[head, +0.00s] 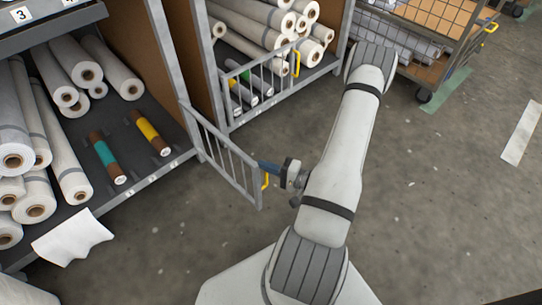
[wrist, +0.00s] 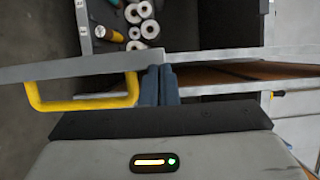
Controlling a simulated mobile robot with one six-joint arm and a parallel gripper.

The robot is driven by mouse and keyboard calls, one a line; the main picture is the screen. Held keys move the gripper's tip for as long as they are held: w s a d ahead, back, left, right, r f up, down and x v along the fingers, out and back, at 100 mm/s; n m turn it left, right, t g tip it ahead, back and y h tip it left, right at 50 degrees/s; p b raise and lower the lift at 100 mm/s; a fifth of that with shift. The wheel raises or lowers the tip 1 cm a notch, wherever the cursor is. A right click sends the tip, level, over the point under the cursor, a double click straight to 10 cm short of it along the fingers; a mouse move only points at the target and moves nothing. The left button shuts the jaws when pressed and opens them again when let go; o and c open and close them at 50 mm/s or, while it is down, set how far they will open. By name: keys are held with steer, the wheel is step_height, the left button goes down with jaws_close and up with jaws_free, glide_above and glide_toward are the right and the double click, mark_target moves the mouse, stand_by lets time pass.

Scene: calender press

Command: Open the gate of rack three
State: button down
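The gate (head: 225,155) of the rack marked 3 (head: 20,14) stands swung out from the rack front, into the aisle, hinged at the rack's right post. Its yellow handle (head: 265,181) is near the free end. My gripper (head: 268,168) is at that free end, beside the handle. In the wrist view the blue fingers (wrist: 159,86) are together with nothing seen between them. They lie close to the gate's grey bar (wrist: 90,65), just right of the yellow handle (wrist: 80,104). Whether they touch the gate is unclear.
White rolls and two coloured rolls (head: 105,158) lie on the rack's dark shelf (head: 150,120). A neighbouring rack has a shut gate (head: 260,90). A wire cart (head: 430,60) stands at the back right. A white sheet (head: 72,237) hangs at the shelf's front.

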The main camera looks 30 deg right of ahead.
steer(key=shift+w+d+r, duration=0.25)
steer(key=shift+w+d, duration=0.1)
steer(key=shift+d, duration=0.05)
steer(key=w+d+p+v, duration=0.1)
steer(key=p+v, duration=0.2)
steer(key=v, duration=0.8)
steer(key=shift+s+d+f+p, duration=0.2)
steer(key=shift+d+f+p, duration=0.1)
steer(key=shift+d, duration=0.1)
